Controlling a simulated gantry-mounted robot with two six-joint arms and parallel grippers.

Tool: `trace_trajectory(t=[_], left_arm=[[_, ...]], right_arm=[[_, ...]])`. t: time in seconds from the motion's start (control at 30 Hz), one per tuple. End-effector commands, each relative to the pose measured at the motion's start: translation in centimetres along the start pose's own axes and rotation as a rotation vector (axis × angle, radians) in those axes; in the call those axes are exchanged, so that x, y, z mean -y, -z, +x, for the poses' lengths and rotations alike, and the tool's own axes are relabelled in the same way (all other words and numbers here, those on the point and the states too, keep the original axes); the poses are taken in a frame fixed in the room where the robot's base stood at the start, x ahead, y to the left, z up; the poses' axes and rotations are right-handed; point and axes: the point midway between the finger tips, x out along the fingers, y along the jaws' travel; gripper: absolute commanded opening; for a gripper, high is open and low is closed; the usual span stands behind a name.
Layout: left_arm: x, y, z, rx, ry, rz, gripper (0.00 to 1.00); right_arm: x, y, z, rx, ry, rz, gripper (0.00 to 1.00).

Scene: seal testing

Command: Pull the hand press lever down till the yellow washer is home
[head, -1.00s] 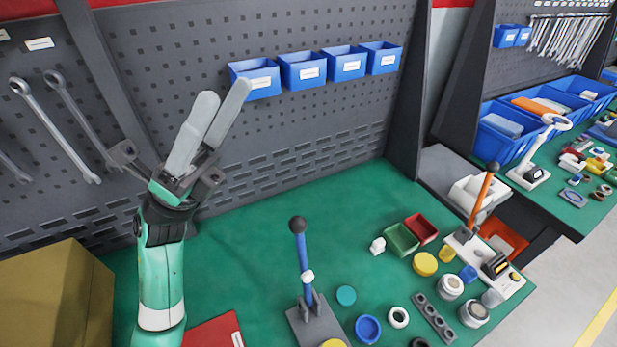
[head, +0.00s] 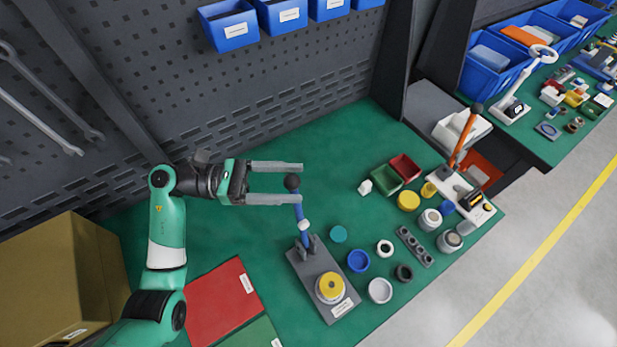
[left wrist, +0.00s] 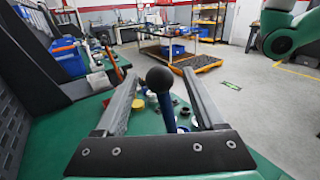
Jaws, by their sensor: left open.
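The hand press stands on the green bench, with a grey base (head: 308,283), a blue lever (head: 302,217) and a dark ball knob (head: 292,182) on top. The lever is near upright. The yellow washer (head: 331,285) sits on a pale round part at the front of the base. My left gripper (head: 302,183) is open, its two fingers level and on either side of the knob. In the left wrist view the knob (left wrist: 160,79) and lever (left wrist: 167,110) stand between the open fingers, apart from both. My right gripper is not in view.
A second press with an orange lever (head: 466,134) stands at the right. Loose parts, a green tray (head: 387,179) and a red tray (head: 404,167) lie between. A red panel (head: 215,305) and a cardboard box (head: 60,275) are at the left. A pegboard backs the bench.

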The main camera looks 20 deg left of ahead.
Motion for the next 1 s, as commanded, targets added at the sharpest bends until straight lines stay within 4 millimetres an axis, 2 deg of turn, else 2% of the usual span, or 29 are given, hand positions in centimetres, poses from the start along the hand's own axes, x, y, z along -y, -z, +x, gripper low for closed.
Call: trace_trajectory(t=[0.1,0.2,0.53,0.57,0.93,1.0], left_arm=[[0.1,0.0,2.3,0.0,0.004,0.0,0.71],[0.1,0.0,3.5,-0.001,0.002,0.0,0.71],[0.0,0.0,4.2,0.0,-0.001,0.0,0.71],[0.0,0.0,4.1,0.0,-0.001,0.0,0.68],[0.0,0.0,4.1,0.001,-0.001,0.0,0.01],[0.0,0.0,4.1,0.001,0.0,0.0,0.0]], right_arm=[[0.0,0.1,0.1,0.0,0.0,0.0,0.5],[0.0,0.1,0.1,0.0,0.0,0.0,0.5],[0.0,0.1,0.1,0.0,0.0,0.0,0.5],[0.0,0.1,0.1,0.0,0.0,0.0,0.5],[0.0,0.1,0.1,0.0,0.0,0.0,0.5],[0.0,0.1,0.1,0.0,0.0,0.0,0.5]])
